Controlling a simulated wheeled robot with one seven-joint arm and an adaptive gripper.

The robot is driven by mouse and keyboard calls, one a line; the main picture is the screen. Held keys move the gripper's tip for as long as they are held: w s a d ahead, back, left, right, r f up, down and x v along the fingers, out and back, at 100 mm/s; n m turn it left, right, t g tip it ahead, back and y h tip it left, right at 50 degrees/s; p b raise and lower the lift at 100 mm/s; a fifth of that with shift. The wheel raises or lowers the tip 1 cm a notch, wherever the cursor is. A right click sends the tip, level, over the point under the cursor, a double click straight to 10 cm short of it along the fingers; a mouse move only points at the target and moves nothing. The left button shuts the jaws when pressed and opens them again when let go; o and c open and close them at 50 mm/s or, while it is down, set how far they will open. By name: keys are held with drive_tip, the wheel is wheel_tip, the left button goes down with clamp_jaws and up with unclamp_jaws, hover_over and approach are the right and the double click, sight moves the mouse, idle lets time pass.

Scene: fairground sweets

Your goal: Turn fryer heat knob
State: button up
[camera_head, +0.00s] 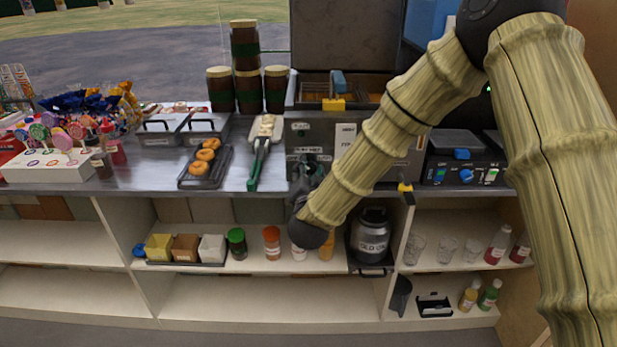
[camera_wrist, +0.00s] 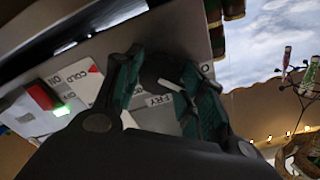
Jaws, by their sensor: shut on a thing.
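The fryer (camera_head: 326,133) stands on the counter, a grey box with a labelled front panel and its dark lid raised behind. My gripper (camera_head: 310,172) is at the left part of that front panel, just under a small label. In the wrist view my gripper (camera_wrist: 163,72) has its two teal fingers against the panel, one on each side of the heat knob's place, closed on it. The knob itself is mostly hidden by the fingers. A dial label reading FRY (camera_wrist: 158,100) shows between them, and a COLD label (camera_wrist: 82,76) lies to the left.
A red switch (camera_wrist: 42,95) and a lit green lamp (camera_wrist: 61,111) are on the panel. Green-handled tongs (camera_head: 254,178) and a doughnut tray (camera_head: 216,172) lie left of the fryer. A box with blue knobs (camera_head: 460,171) stands right. Shelves with jars are below.

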drive_tip(key=m+b, duration=0.2)
drive_tip(key=m, duration=0.1)
drive_tip(key=m+b, duration=0.2)
drive_tip(key=m, duration=0.1)
drive_tip(key=shift+f+m, duration=0.2)
drive_tip(key=shift+m, duration=0.1)
drive_tip(key=m+b, duration=0.2)
drive_tip(key=m, duration=0.1)
drive_tip(key=shift+r+m+b, duration=0.1)
drive_tip(key=shift+m+b, duration=0.85)
drive_tip(key=shift+m, duration=0.55)
drive_tip(key=o, duration=1)
drive_tip(key=shift+r, duration=0.1)
drive_tip(key=shift+s, duration=0.1)
drive_tip(key=s, duration=1.2)
